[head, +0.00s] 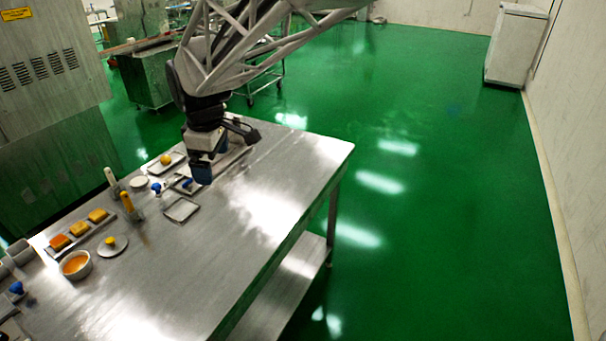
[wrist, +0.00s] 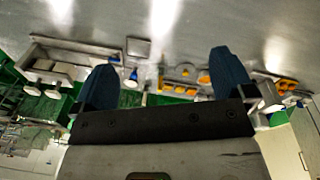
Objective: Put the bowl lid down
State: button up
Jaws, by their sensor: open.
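A pale round lid with a yellow knob (head: 113,246) lies flat on the steel table, which I take to be the bowl lid. A white bowl with orange contents (head: 76,265) stands just to its left and nearer the front, uncovered. In the wrist view a yellow-knobbed disc (wrist: 185,73) shows between the fingers, well beyond them; it looks like the same lid. My gripper (head: 203,168) with blue fingers is over the far part of the table, apart from the lid. Its fingers (wrist: 164,80) are spread wide with nothing between them.
An empty small tray (head: 181,209) lies near my gripper. A tray of orange pieces (head: 78,231) is beyond the bowl. The table's right half (head: 250,210) is clear.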

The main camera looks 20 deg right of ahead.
jog(key=s+d+m, duration=0.6)
jog(key=s+d, duration=0.3)
jog(key=s, duration=0.4)
jog(key=s+d+f+m+t, duration=0.1)
jog(key=s+d+m, duration=0.6)
jog(key=s+d, duration=0.3)
jog(key=s, duration=0.3)
jog(key=shift+s+d+f+m+h, duration=0.15)
jog(key=shift+s+f+m+h, duration=0.05)
jog(key=shift+s+m+h, duration=0.1)
